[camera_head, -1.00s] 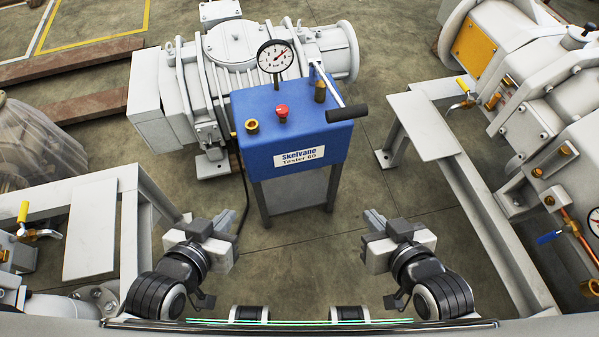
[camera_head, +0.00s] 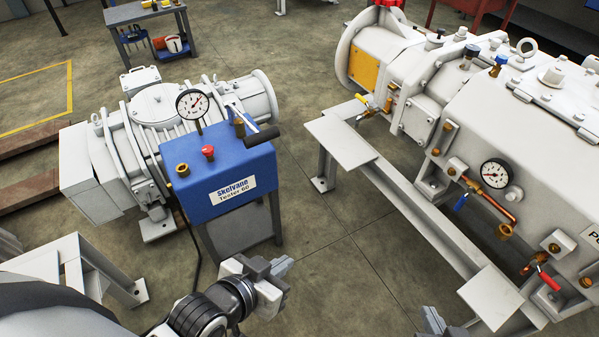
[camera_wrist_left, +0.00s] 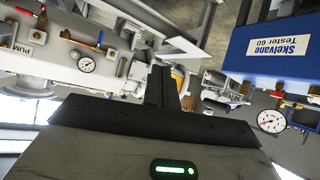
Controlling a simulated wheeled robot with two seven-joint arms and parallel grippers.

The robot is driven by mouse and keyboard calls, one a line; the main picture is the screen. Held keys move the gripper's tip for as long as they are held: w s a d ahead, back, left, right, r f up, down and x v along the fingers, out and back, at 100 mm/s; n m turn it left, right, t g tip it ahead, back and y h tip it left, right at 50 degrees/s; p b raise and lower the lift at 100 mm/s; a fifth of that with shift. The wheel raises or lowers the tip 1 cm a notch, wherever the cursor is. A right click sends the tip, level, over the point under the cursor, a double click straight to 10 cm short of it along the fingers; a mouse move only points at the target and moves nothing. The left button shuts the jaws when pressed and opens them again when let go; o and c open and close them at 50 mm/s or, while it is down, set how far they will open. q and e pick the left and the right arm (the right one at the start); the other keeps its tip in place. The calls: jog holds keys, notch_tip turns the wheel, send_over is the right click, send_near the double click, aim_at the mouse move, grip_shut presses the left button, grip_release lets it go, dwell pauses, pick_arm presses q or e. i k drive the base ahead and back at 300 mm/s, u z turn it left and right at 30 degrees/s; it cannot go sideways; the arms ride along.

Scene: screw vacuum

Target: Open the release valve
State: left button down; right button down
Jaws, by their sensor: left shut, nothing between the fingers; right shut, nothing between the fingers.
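On the large grey pump at right, a valve with a red lever (camera_head: 549,281) sits low near the front. A valve with a blue lever (camera_head: 461,202) hangs from copper piping below a round gauge (camera_head: 495,173). A valve with a yellow lever (camera_head: 362,99) sits at the pump's far end. I cannot tell which is the release valve. My left gripper (camera_head: 280,270) is shut and empty at bottom centre, apart from all valves; its fingers (camera_wrist_left: 162,88) are together in the left wrist view. My right gripper (camera_head: 434,322) is shut at the bottom edge, mostly cut off.
A blue tester (camera_head: 215,196) with a gauge, red knob and black-gripped lever stands left of centre. A grey frame (camera_head: 390,185) runs along the pump's near side. Another grey frame (camera_head: 85,265) is at lower left. Bare floor (camera_head: 330,250) lies between tester and pump.

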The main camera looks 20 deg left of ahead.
aim_at(207, 151)
jog(key=z, duration=0.25)
jog(key=i, duration=0.8)
jog(key=u, duration=1.95)
jog(key=i, duration=0.5)
jog(key=k, duration=1)
jog(key=u, duration=0.1)
